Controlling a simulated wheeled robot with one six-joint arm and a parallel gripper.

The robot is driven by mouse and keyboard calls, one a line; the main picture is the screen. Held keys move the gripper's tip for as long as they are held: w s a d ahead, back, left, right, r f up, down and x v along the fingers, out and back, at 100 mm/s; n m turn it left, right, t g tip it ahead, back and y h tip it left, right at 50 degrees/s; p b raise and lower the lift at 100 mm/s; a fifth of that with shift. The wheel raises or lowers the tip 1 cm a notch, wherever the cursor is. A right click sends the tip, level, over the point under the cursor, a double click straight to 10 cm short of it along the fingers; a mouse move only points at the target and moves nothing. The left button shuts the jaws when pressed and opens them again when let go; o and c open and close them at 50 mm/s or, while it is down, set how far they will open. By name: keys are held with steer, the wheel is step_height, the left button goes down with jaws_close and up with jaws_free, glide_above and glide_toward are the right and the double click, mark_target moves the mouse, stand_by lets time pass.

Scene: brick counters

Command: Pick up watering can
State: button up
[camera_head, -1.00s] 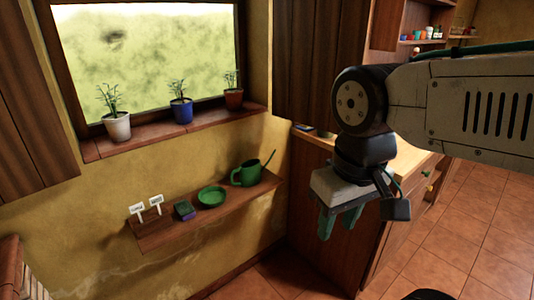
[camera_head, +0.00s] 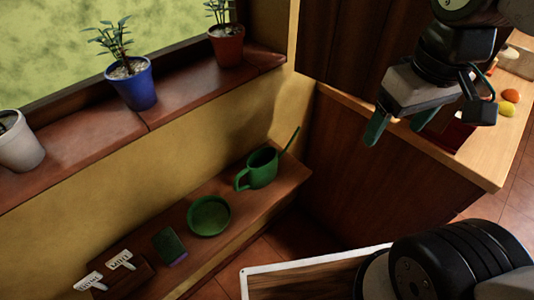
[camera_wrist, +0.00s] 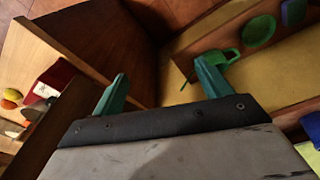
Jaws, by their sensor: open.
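The green watering can (camera_head: 262,168) stands upright on a wooden wall shelf (camera_head: 232,229), at the shelf's right end. Its handle points left and its spout rises to the right. In the wrist view the watering can (camera_wrist: 222,58) shows beyond my fingers, partly hidden by one of them. My gripper (camera_head: 388,126) is open and empty, above and to the right of the can, near the wooden counter. In the wrist view both green fingers of my gripper (camera_wrist: 160,84) are spread apart with nothing between them.
A green dish (camera_head: 209,216), a dark sponge-like block (camera_head: 170,244) and white plant labels (camera_head: 120,260) share the shelf. Potted plants, one in a blue pot (camera_head: 132,84), stand on the sill above. A wooden counter (camera_head: 480,165) with fruit (camera_head: 509,96) is at the right.

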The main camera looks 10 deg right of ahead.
steer(key=w+a+f+n, duration=0.5)
steer(key=w+n, duration=0.3)
steer(key=w, duration=0.1)
steer(key=n+g, duration=0.1)
steer(key=n, duration=1.3)
glide_toward(262, 158)
step_height(262, 158, down, 7)
steer(key=shift+w, duration=0.1)
steer(key=shift+n, duration=0.3)
step_height(262, 158, down, 8)
steer(key=shift+r, duration=0.1)
steer(key=shift+c, duration=0.4)
steer(key=c, duration=1.4)
steer(key=shift+a+r, duration=0.1)
